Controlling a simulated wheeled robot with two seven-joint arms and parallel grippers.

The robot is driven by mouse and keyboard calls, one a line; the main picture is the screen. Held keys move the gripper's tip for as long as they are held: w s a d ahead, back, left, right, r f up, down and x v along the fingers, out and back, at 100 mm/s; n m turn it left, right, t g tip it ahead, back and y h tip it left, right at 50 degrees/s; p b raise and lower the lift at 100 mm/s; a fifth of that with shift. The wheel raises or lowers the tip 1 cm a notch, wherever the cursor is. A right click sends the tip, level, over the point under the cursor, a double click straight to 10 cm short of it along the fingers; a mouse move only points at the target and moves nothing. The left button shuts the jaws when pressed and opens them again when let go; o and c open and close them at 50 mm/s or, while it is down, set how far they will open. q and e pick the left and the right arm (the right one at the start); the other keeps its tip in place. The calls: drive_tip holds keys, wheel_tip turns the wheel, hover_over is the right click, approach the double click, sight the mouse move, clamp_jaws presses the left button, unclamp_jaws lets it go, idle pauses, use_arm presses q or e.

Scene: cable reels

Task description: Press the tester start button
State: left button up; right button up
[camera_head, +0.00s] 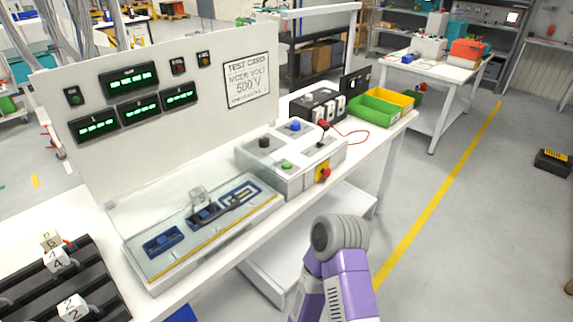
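The tester is a light grey control box (256,160) on the white bench. A green button (287,166) sits on its front top face; I see no readable label on it. A black knob (264,142), a blue button (295,125) and a lever with a red tip (323,125) are also on the box. A red stop button on a yellow plate (323,174) is on its front side. A purple and grey link of my arm shows at the bottom, in front of the bench and apart from the box. Neither gripper is in view.
Left of the box is a clear-covered fixture (161,271) with blue parts. Black rails with numbered blocks (57,260) lie front left. Green (366,111) and yellow bins stand at right.

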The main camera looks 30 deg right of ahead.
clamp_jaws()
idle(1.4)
